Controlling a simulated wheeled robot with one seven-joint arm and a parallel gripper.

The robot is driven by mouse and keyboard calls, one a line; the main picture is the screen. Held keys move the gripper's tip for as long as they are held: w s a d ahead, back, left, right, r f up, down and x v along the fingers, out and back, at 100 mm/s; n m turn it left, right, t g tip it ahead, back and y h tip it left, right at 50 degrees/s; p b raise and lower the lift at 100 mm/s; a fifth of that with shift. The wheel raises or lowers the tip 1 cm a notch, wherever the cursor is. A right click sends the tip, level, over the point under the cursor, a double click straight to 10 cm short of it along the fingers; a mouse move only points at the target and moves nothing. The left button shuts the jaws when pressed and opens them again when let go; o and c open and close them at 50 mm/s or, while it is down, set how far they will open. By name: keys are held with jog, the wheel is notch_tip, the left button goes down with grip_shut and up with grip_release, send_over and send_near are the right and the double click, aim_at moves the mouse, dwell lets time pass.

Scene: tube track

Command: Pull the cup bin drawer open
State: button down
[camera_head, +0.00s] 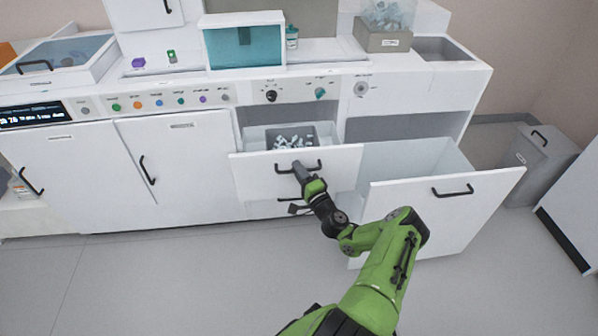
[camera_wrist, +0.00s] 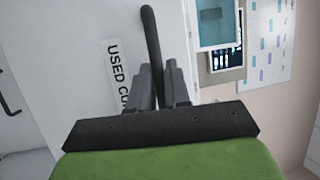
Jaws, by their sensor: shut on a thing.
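The drawer (camera_head: 335,165) below the middle of the counter is partly pulled out. A grey box (camera_head: 318,132) inside it holds many small pale pieces. My gripper (camera_head: 300,169) is shut on the dark bar handle (camera_head: 283,169) of this drawer's white front. In the wrist view the handle (camera_wrist: 151,40) passes between the two fingers of my gripper (camera_wrist: 158,72). Beside it, a label (camera_wrist: 115,72) reads "USED CU", and the rest is hidden behind my gripper.
To the right, a larger white drawer (camera_head: 430,215) stands open and looks empty. Cabinet doors (camera_head: 160,160) at the left are closed. A grey bin (camera_head: 540,160) stands at the right wall. The floor (camera_head: 150,285) in front of the left cabinets is clear.

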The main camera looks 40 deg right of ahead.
jog(key=c, duration=1.4)
grip_release()
jog(key=shift+c, duration=0.2)
jog(key=p+v, duration=0.3)
jog(key=v, duration=1.2)
jog(key=shift+s, duration=0.4)
jog(key=shift+f, duration=0.1)
